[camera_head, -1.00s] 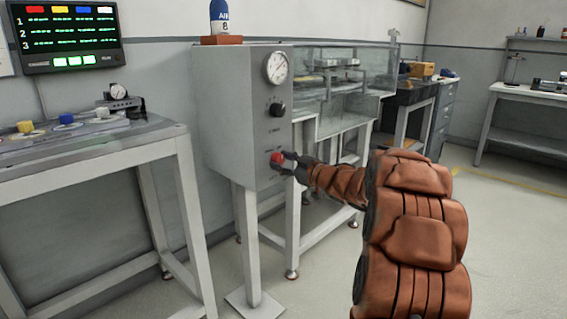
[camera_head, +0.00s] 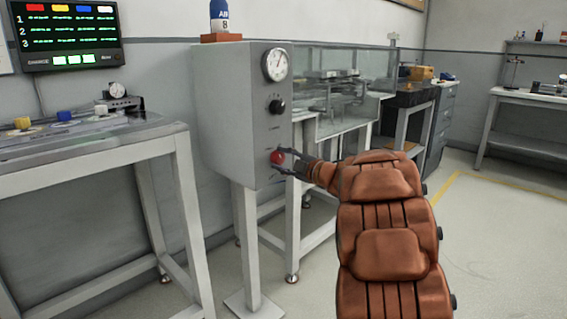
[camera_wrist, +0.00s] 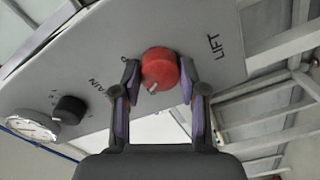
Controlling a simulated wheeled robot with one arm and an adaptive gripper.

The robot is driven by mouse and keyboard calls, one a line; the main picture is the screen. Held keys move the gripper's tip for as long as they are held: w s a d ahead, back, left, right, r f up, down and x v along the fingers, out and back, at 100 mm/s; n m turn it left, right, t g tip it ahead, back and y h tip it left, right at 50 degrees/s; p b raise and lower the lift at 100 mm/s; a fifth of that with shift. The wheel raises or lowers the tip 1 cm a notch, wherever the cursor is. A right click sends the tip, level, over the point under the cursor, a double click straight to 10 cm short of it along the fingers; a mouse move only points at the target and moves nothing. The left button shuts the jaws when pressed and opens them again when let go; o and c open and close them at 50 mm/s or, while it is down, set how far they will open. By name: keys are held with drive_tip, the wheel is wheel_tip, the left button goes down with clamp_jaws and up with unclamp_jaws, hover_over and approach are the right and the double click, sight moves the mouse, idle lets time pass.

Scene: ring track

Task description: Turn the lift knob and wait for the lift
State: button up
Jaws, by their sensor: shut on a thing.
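The red lift knob (camera_head: 277,157) sits low on the front of the grey control box (camera_head: 222,115). In the wrist view, the round red knob (camera_wrist: 159,68) is between my two fingers, with the word LIFT to its right and a partly hidden word ending in AIN to its left. Its white mark points to the lower left. My gripper (camera_head: 284,160) is shut on the knob. The lift platform (camera_head: 333,74) shows inside the clear tank (camera_head: 376,80) behind the box; its details are small.
A black knob (camera_head: 277,106) and a round gauge (camera_head: 275,66) are above on the box. A table (camera_head: 90,145) with coloured knobs stands at the left, below a wall display (camera_head: 66,35). Open floor lies at the right.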

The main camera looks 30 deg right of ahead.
idle(0.5)
drive_tip(key=o, duration=1.1)
drive_tip(key=shift+o, duration=0.2)
drive_tip(key=v, duration=1.2)
drive_tip(key=shift+r, duration=0.1)
